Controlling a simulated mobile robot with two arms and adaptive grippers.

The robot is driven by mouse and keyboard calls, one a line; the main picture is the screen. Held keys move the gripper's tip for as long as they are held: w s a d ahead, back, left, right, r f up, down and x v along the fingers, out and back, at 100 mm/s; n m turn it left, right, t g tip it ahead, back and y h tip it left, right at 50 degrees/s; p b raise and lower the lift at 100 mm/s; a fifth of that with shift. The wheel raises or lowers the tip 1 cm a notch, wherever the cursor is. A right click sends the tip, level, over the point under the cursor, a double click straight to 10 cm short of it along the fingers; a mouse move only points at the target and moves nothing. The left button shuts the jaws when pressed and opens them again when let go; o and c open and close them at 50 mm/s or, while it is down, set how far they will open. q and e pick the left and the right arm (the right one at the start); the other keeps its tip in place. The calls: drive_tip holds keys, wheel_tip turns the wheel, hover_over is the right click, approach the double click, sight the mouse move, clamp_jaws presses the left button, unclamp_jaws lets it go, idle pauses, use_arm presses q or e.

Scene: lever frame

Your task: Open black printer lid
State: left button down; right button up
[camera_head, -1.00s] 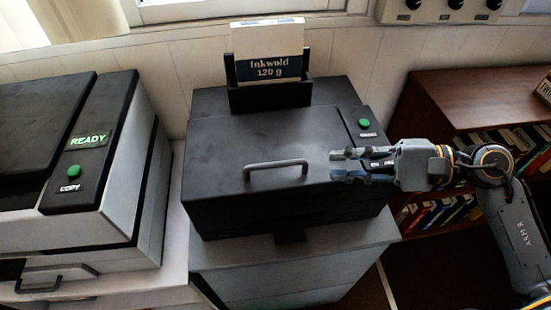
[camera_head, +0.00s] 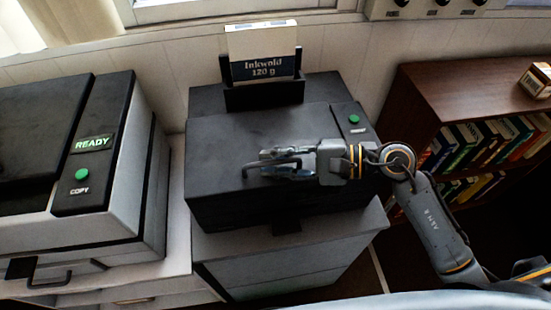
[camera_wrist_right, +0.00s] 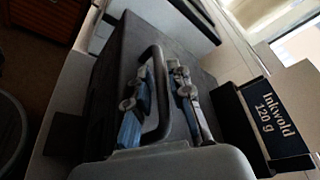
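The black printer lid (camera_head: 225,135) lies flat and shut on the printer in the head view. Its grey bar handle (camera_head: 247,172) is mostly hidden behind my right gripper (camera_head: 266,163), which reaches over the lid's front from the right. In the right wrist view the handle (camera_wrist_right: 157,55) shows as a loop in front of my right gripper (camera_wrist_right: 160,78). The fingers are apart, one on each side of the handle's bar. Whether they touch it I cannot tell. My left gripper is not in view.
A paper box labelled Inkwold (camera_head: 263,62) stands in a black holder behind the lid. A green button (camera_head: 353,119) sits at the right. Another printer (camera_head: 140,170) stands left, a brown bookshelf (camera_head: 440,90) right. A grey cabinet (camera_head: 290,255) is below.

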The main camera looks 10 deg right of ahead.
clamp_jaws()
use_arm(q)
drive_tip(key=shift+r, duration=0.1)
use_arm(e)
drive_tip(key=shift+r, duration=0.1)
